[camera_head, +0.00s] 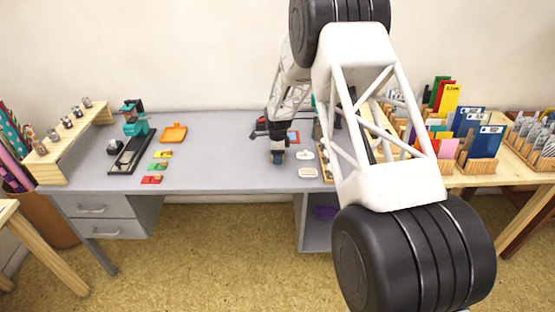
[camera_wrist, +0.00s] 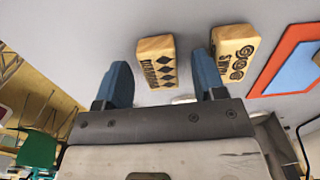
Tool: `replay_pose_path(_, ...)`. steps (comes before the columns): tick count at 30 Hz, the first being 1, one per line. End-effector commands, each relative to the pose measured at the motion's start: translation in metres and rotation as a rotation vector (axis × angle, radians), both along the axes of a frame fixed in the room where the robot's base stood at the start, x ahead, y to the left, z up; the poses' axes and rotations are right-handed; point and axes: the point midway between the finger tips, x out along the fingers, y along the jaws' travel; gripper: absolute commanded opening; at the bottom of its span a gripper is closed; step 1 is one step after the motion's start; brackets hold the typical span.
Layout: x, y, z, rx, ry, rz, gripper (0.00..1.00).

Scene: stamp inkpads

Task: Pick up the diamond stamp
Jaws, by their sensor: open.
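The diamond stamp (camera_wrist: 157,62) is a small wooden block with black diamonds and lettering on its visible face. In the wrist view it lies between the two blue fingers of my gripper (camera_wrist: 160,68), which is open, with grey gap on both sides. A second wooden stamp (camera_wrist: 237,60) with round swirl marks is just right of the right finger. In the head view my gripper (camera_head: 278,156) is low over the grey desk. I cannot make out the diamond stamp there.
A red-framed blue pad (camera_wrist: 291,62) lies to the right in the wrist view. In the head view, two pale small items (camera_head: 306,172) lie right of my gripper. An orange tray (camera_head: 173,133) and coloured pads (camera_head: 158,166) are far left. The desk (camera_head: 220,155) between is clear.

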Motion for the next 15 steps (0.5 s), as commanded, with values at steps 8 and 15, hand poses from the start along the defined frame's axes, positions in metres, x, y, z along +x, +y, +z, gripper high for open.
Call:
replay_pose_path(8,0.0003,0.0000,-0.0093,0.000,-0.001,0.000,0.64)
replay_pose_path(15,0.0003,0.0000,-0.0092,0.000,-0.001,0.000,0.64)
